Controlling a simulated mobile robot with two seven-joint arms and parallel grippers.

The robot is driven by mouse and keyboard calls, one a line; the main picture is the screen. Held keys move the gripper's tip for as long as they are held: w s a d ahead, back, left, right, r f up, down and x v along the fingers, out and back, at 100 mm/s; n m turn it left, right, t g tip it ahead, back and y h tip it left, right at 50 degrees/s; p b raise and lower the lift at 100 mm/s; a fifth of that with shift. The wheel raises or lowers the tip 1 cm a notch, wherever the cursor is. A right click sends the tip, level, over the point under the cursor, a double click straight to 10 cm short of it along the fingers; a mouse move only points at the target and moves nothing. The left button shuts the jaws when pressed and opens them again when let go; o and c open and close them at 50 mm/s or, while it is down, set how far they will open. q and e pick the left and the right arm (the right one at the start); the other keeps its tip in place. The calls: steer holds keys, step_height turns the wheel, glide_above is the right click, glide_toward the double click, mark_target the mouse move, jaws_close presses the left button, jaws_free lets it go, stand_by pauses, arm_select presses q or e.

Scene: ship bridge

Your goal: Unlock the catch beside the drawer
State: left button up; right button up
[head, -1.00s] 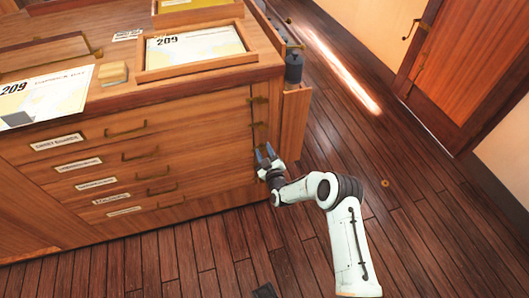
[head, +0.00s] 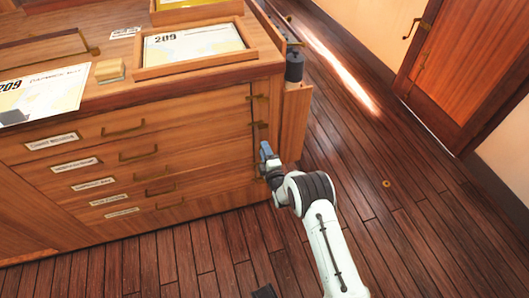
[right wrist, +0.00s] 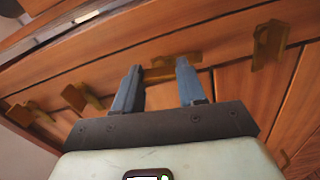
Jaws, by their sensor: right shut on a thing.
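The wooden chest front (head: 210,134) has several shut drawers with brass pulls and labels. Small brass catches (head: 258,97) line its right edge, beside the drawers. My right gripper (head: 265,150) is at that edge, low down, with its blue fingers against the chest. In the right wrist view, the fingers (right wrist: 160,75) are on either side of a brass catch (right wrist: 172,68) and shut on it. The exact hold on the catch is partly hidden by the fingertips. My left gripper is not in view.
Another brass fitting (right wrist: 270,42) is to the right in the wrist view, and more fittings (right wrist: 85,97) are to the left. Charts and a wooden tray (head: 140,70) lie on the chest top. The plank floor (head: 400,200) to the right is mostly clear.

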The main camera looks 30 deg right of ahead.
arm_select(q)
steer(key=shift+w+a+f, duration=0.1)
arm_select(e)
steer(key=shift+d+n, duration=0.1)
steer(key=shift+n, duration=0.6)
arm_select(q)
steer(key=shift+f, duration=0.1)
arm_select(e)
steer(key=o, duration=1.1)
steer(key=shift+s, duration=0.1)
steer(key=shift+c, duration=0.2)
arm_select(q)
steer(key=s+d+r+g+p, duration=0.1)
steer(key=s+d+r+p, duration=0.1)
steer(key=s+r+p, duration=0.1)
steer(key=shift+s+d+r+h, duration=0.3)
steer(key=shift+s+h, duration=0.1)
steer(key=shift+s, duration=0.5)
arm_select(e)
steer(key=v, duration=1.3)
steer(key=shift+s, duration=0.2)
